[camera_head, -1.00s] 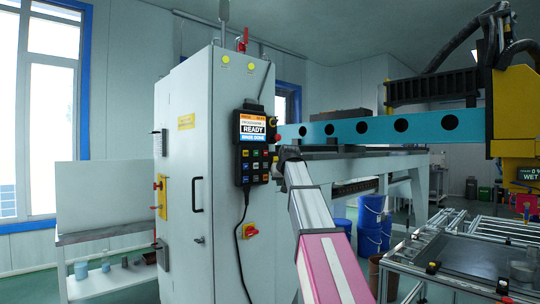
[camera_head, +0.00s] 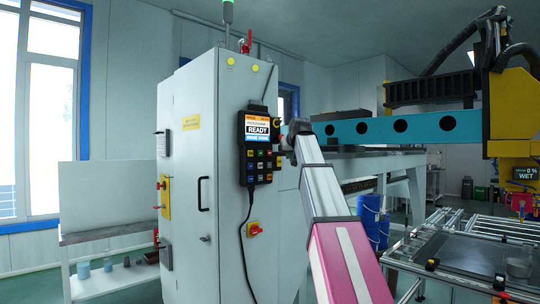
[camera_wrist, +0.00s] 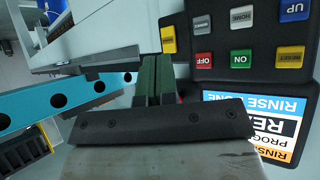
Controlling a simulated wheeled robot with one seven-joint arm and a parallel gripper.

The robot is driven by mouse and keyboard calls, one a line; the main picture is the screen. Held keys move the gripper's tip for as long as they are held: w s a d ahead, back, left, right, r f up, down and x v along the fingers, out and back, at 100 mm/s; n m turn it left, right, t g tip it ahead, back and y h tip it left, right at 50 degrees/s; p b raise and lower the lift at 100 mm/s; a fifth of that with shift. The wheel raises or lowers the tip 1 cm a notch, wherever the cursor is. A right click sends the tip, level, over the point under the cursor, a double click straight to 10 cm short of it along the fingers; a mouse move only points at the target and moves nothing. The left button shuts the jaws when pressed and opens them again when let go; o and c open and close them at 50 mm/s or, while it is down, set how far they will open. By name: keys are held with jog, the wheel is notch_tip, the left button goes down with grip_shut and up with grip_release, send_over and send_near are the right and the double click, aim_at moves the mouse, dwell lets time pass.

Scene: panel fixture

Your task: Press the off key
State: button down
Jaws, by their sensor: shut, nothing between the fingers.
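The off key (camera_wrist: 204,58) is a red key with upside-down white lettering in the wrist view, on a black control pendant (camera_wrist: 256,77). It sits beside the green on key (camera_wrist: 241,59). The pendant (camera_head: 245,172) hangs on the grey cabinet in the head view, where its keys are too small to read. My gripper (camera_wrist: 152,62) is shut and empty, its dark green fingers together. In the wrist view the fingertips appear just left of the off key and below a yellow key (camera_wrist: 168,40). I cannot tell their distance from the panel. The arm hides the gripper in the head view.
The lit pendant screen (camera_head: 257,128) reads READY. A red rotary switch (camera_head: 253,229) and a hanging cable (camera_head: 243,240) are below the pendant. A blue beam (camera_head: 370,129) runs behind my arm. The cabinet (camera_head: 190,90) stands left of the arm.

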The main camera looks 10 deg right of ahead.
jog(key=shift+w+a, duration=0.85)
jog(key=shift+w, duration=0.3)
jog(key=shift+w+a, duration=0.85)
jog(key=shift+w, duration=0.35)
jog(key=shift+w+a, duration=0.85)
jog(key=shift+w, duration=0.3)
jog(key=shift+w+a, duration=0.2)
jog(key=shift+w, duration=0.15)
jog(key=shift+w+a, duration=0.25)
jog(key=shift+w, duration=0.05)
dwell(0.6)
jog(key=shift+s+d, duration=0.45)
jog(key=shift+s, duration=0.25)
jog(key=shift+s+d, duration=0.75)
jog(key=shift+s, duration=0.25)
jog(key=shift+s+d, duration=0.75)
jog(key=shift+s, duration=0.25)
